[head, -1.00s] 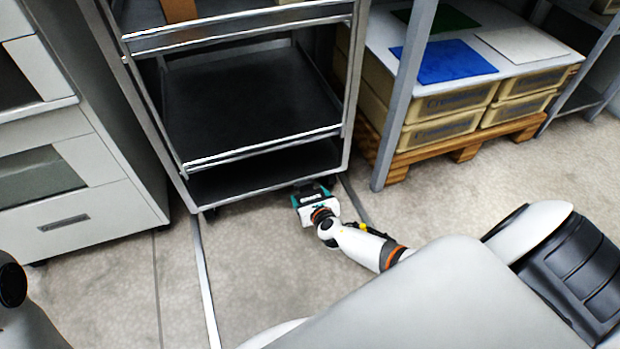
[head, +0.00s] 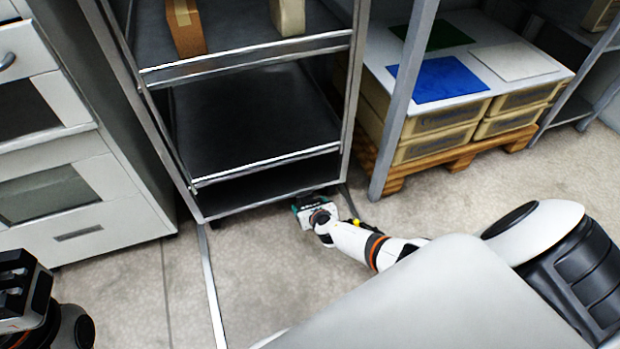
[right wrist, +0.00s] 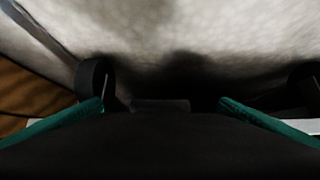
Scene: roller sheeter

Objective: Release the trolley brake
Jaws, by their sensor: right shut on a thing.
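The metal trolley (head: 265,161) stands in the middle of the head view, with dark shelves. My right gripper (head: 305,205) is low at the floor, at the trolley's front right bottom corner. In the right wrist view its teal fingers (right wrist: 162,108) stand apart, on either side of a wide dark part, and it is shut on this part. The part appears to be the trolley brake (right wrist: 160,105); the head view hides it. A dark wheel (right wrist: 95,82) shows beyond the left finger. My left gripper (head: 22,290) is at the lower left, away from the trolley; its jaw opening is unclear.
A grey drawer cabinet (head: 75,205) stands close at the trolley's left. At the right, a rack post (head: 400,110) and a wooden pallet (head: 455,156) with several yellow crates (head: 435,145) stand close. Boxes (head: 185,28) sit on the trolley's upper shelf. The floor in front is clear.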

